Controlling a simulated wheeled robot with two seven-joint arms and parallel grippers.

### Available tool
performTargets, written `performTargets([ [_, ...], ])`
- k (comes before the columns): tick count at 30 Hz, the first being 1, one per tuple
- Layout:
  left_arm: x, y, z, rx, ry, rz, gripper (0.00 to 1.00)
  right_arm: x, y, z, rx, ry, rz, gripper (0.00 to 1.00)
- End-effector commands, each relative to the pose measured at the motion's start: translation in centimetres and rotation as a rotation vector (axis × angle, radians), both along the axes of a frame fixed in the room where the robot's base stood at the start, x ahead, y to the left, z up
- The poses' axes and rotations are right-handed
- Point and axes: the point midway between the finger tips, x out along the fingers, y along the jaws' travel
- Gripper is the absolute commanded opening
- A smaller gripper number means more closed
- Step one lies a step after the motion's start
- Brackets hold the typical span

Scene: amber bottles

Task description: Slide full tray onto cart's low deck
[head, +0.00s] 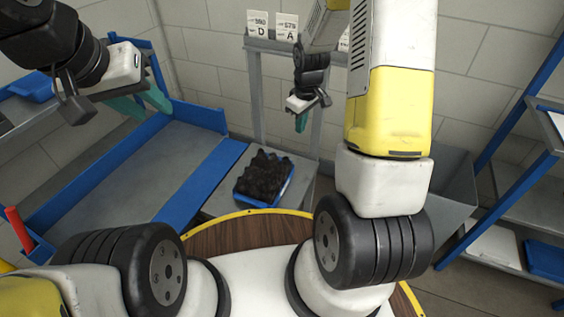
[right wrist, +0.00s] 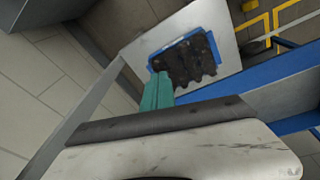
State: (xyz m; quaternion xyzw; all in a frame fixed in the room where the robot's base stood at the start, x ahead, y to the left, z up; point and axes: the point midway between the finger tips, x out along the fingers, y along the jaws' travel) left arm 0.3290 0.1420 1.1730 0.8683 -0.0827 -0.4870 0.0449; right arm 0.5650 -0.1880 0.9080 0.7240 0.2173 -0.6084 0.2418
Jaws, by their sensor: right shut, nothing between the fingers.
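The tray (head: 262,203) is blue and filled with dark bottles (head: 265,177). It sits on a low grey deck (head: 221,193) below a grey frame with labels, and it also shows in the right wrist view (right wrist: 176,43). My right gripper (head: 301,122) is above and behind the tray in the head view, apart from it. Its teal fingers (right wrist: 157,92) are shut and empty, pointing toward the tray in the right wrist view. My left gripper (head: 142,102) is over the blue-edged surface at left. Its teal fingers are apart, with nothing seen between them.
A grey surface with blue side rails (head: 135,170) runs beside the deck at left. White labels D and A (head: 272,26) top the grey frame (head: 257,90). Blue-framed shelving (head: 510,110) stands at right. A round wooden top with a yellow rim (head: 235,232) is in front.

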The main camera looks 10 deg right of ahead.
Motion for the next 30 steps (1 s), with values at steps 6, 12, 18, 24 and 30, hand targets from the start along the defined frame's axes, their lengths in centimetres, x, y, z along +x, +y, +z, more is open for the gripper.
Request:
performTargets([
  [6,0.0,0.0,0.0,0.000,0.000,0.000,0.36,0.4,-0.6,-12.9,-0.038,0.106,0.181,0.00],
  [12,0.0,0.0,0.0,0.000,0.000,0.000,0.36,-0.5,-0.7,-19.5,-0.046,0.151,0.285,0.00],
  [18,0.0,0.0,0.0,0.000,0.000,0.000,0.36,-1.0,-0.7,-22.0,-0.047,0.163,0.315,0.00],
  [24,0.0,0.0,0.0,0.000,0.000,0.000,0.36,-1.0,-0.6,-25.3,-0.046,0.165,0.314,0.00],
  [30,0.0,0.0,0.0,0.000,0.000,0.000,0.36,-1.0,-0.6,-29.7,-0.046,0.166,0.313,0.00],
])
